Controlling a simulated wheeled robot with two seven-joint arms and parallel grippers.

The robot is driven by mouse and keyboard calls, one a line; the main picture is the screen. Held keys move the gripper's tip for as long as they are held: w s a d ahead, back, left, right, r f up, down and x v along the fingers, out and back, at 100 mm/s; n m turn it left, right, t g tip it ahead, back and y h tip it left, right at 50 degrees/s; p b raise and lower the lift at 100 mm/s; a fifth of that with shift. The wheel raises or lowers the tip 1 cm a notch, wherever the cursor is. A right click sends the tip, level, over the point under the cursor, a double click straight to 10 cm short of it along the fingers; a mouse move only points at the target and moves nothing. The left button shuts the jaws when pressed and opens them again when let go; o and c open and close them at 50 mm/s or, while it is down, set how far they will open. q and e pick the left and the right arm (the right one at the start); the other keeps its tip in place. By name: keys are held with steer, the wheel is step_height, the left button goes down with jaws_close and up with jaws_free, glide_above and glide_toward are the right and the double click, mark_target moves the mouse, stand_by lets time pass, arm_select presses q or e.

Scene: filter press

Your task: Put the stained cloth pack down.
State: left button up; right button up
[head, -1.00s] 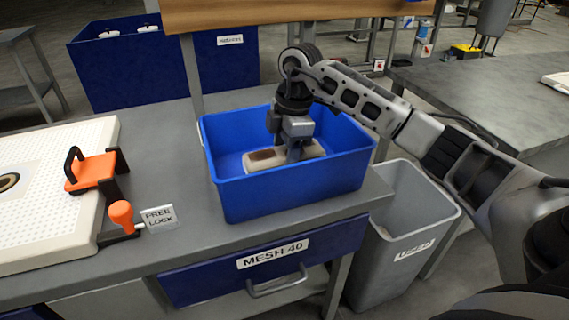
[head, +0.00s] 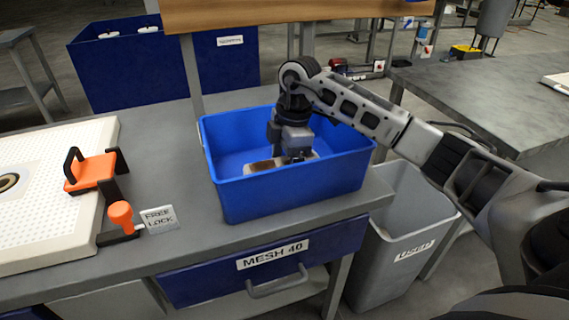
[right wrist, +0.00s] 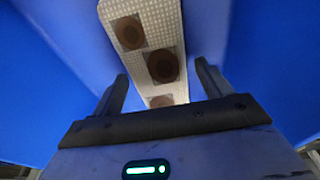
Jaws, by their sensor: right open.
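The stained cloth pack (head: 259,167) is in the blue bin (head: 293,197) on the bench, low inside and partly hidden by the bin's front wall and my gripper. In the right wrist view the pack (right wrist: 145,22) is a long pale woven strip with round brown stains. My right gripper (head: 296,155) reaches down into the bin over the pack. Its fingers are open, with a gap on each side of the pack, as the right wrist view (right wrist: 161,75) shows. My left gripper is not in view.
A grey bin labelled USED (head: 388,255) stands on the floor right of the bench. A MESH 40 drawer (head: 270,265) is below the blue bin. An orange-handled free lock (head: 121,215) and a white perforated plate (head: 40,230) are at left.

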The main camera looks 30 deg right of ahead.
step_height(320, 180, up, 12)
steer(key=d, duration=0.1)
steer(key=shift+s+d+f+p, duration=0.2)
steer(key=shift+d+p, duration=0.1)
steer(key=shift+d, duration=0.1)
